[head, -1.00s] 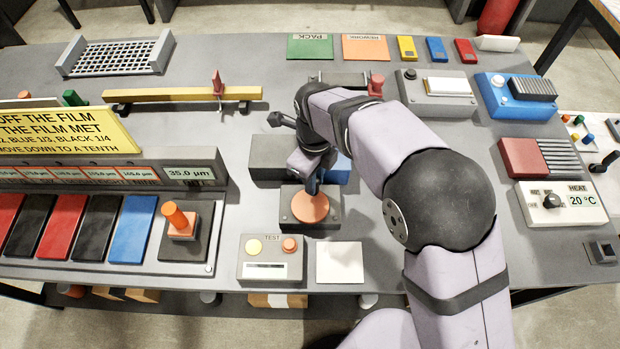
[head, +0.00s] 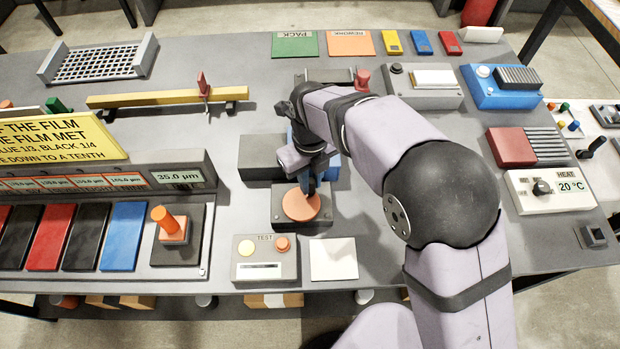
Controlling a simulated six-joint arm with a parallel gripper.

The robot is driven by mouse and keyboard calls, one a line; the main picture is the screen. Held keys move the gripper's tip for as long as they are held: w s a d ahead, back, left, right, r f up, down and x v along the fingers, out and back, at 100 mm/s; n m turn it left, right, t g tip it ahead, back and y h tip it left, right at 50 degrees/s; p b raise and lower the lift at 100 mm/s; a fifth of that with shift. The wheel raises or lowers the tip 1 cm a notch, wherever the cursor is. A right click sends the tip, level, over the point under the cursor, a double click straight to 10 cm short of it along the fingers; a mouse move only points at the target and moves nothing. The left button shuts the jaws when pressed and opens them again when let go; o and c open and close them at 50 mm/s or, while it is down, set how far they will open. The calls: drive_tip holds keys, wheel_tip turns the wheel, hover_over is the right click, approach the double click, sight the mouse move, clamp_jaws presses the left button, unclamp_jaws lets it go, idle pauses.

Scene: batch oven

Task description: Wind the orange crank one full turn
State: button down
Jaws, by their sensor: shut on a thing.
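The orange crank (head: 300,205) is a round orange disc on top of a dark grey box, near the front middle of the table. My gripper (head: 308,187) points down at the far right part of the disc. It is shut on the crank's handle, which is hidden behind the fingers. My arm comes in from the right and front, and its wrist stands over the far side of the box.
A test box (head: 264,258) and a white plate (head: 334,259) lie just in front. A dark block (head: 261,158) and a partly hidden blue block lie behind. An orange lever (head: 168,222) stands to the left. Bare table lies to the right.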

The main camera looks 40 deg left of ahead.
drive_tip(key=shift+a+r, duration=0.1)
drive_tip(key=c, duration=1.7)
unclamp_jaws()
drive_tip(key=shift+o, duration=0.2)
drive_tip(key=shift+r+b, duration=1.25)
drive_tip(key=shift+r, duration=2.4)
